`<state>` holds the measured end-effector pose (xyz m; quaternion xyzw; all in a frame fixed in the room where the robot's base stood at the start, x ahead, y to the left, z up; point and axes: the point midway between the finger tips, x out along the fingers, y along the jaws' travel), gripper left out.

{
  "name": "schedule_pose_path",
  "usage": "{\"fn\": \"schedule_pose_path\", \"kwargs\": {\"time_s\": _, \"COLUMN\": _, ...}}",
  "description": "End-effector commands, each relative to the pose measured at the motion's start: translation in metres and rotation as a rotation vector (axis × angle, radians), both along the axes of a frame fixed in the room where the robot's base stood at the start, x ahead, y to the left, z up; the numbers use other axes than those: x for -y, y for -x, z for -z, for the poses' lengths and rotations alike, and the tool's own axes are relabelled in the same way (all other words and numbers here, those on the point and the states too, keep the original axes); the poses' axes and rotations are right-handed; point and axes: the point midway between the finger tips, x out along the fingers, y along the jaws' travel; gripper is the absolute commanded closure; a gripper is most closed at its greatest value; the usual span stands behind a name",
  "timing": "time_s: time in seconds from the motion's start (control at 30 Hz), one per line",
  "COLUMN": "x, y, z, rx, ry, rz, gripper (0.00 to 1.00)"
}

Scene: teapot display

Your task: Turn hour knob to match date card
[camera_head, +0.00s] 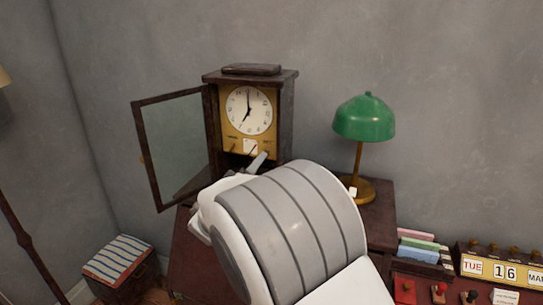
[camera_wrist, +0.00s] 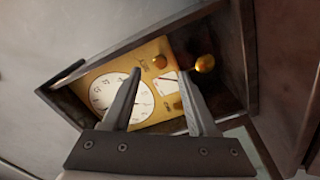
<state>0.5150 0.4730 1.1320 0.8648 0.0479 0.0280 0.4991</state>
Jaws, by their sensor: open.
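The wall-side clock has a white dial (camera_head: 249,110) on a brass face. Its long hand points up and its short hand points low left, near seven. In the wrist view the dial (camera_wrist: 122,98) is tilted and partly covered by a finger. Brass knobs sit on the face below the dial, one (camera_wrist: 160,62) near the fingertips and another (camera_wrist: 178,105) beside the right finger. A small white card (camera_wrist: 168,84) lies between them; its writing is unreadable. My gripper (camera_wrist: 159,72) is open and empty in front of the face. A calendar (camera_head: 504,270) reads TUE 16 and MAR.
The clock's glass door (camera_head: 180,145) stands open to the left. A round brass bob (camera_wrist: 205,63) hangs in the case beside the right finger. A green lamp (camera_head: 364,118) stands right of the clock. My arm hides much of the cabinet.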

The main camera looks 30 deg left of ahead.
Motion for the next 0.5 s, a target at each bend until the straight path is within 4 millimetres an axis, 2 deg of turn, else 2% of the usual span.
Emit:
{"fn": "schedule_pose_path", "kwargs": {"time_s": 0.1, "x": -0.001, "y": -0.023, "z": -0.001, "rx": 0.001, "ry": 0.001, "rz": 0.003, "gripper": 0.41}}
{"fn": "schedule_pose_path", "kwargs": {"time_s": 0.2, "x": -0.004, "y": -0.035, "z": 0.000, "rx": 0.000, "ry": 0.001, "rz": 0.001, "gripper": 0.41}}
{"fn": "schedule_pose_path", "kwargs": {"time_s": 0.5, "x": -0.005, "y": -0.047, "z": 0.000, "rx": 0.000, "ry": 0.001, "rz": 0.001, "gripper": 0.41}}
